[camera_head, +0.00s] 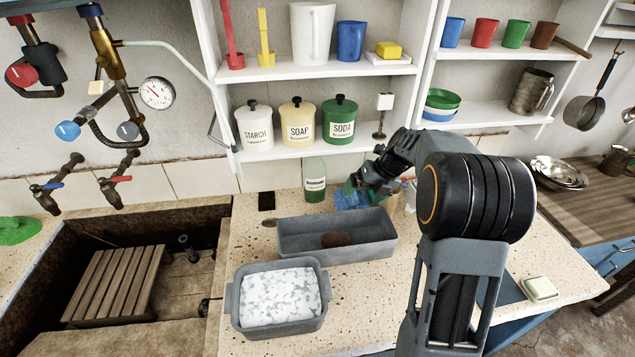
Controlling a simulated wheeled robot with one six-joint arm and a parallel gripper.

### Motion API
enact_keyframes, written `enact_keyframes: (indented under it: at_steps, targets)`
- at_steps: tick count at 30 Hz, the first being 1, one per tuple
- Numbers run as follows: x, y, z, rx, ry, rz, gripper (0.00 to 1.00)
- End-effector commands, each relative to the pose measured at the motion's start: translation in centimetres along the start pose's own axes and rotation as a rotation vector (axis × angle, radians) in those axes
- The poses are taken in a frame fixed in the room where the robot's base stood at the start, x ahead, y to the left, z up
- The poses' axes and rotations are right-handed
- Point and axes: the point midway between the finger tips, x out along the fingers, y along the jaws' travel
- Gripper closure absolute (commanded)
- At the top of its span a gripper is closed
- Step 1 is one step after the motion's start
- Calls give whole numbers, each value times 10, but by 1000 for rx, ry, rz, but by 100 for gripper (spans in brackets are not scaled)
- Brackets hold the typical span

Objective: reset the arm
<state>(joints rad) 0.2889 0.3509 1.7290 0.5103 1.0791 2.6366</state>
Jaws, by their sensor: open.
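My arm rises at the right of the picture and bends over the stone counter (375,292). My gripper (354,192) points down and left behind the long grey tray (372,250). Its jaws are open. A blue object (350,201) lies at or just below the fingertips, partly hidden by them, and I cannot tell whether they touch. A brown oval thing (336,239) lies in the long tray. A green bottle (314,182) stands left of my gripper.
A grey tub (236,322) of white flakes stands in front. A stone basin (40,300) with a wooden rack lies left. White shelves (300,72) with labelled canisters (298,128) hang behind. A soap bar on a dish (540,288) lies near the right edge.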

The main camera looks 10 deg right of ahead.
Motion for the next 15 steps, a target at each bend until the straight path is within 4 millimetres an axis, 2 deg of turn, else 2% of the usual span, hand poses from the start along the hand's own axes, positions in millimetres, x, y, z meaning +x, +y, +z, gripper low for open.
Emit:
enact_keyframes:
  at_steps: [5,8,11,15]
  targets:
    - [0,0,0,-44,0,0,0]
    - [0,-1,1,-178,-3,-5,0]
    - [4,-6,-4,-420,12,-23,0]
    - [14,-15,-28,-871,85,-45,0]
